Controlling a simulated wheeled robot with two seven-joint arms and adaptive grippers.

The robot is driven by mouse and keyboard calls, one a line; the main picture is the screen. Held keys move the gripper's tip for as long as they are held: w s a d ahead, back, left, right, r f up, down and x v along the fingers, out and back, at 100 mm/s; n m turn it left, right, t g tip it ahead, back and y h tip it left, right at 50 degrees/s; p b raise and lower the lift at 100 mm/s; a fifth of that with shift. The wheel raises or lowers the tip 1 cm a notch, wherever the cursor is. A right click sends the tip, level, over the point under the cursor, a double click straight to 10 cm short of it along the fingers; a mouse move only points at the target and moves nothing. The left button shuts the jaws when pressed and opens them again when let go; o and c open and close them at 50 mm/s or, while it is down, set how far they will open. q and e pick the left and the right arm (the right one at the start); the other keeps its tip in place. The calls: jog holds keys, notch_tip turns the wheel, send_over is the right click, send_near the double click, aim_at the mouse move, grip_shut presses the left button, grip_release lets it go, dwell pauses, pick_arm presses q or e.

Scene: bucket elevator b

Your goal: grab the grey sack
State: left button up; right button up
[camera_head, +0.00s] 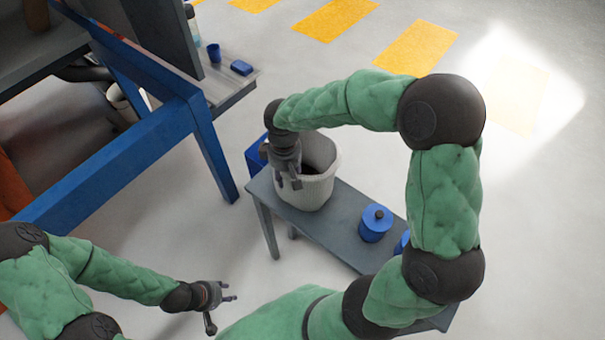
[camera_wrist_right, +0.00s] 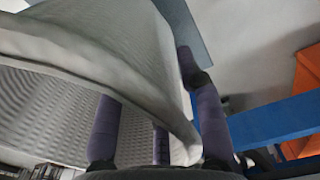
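The grey sack (camera_head: 318,190), pale and open-topped, stands upright on the far end of a grey bench. My right gripper (camera_head: 288,182) is over the sack's left rim, fingers pointing down. In the right wrist view, the sack's rim and wall (camera_wrist_right: 150,75) fill the left and middle, and the spread fingers of my right gripper (camera_wrist_right: 158,120) straddle the rim. One finger is on the right side of the wall; I see no clear grip on it. My left gripper (camera_head: 222,300) is open and empty, low at the front left, away from the sack.
The grey bench (camera_head: 345,215) also bears a blue lidded pot (camera_head: 375,223). A blue box (camera_head: 256,153) is behind the sack. A blue-framed table (camera_head: 200,140) stands at left, with a blue cup (camera_head: 214,53) near it. Floor between the table and bench is clear.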

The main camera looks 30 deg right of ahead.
jog(key=shift+f, duration=0.25)
grip_shut()
jog(key=shift+r, duration=0.15)
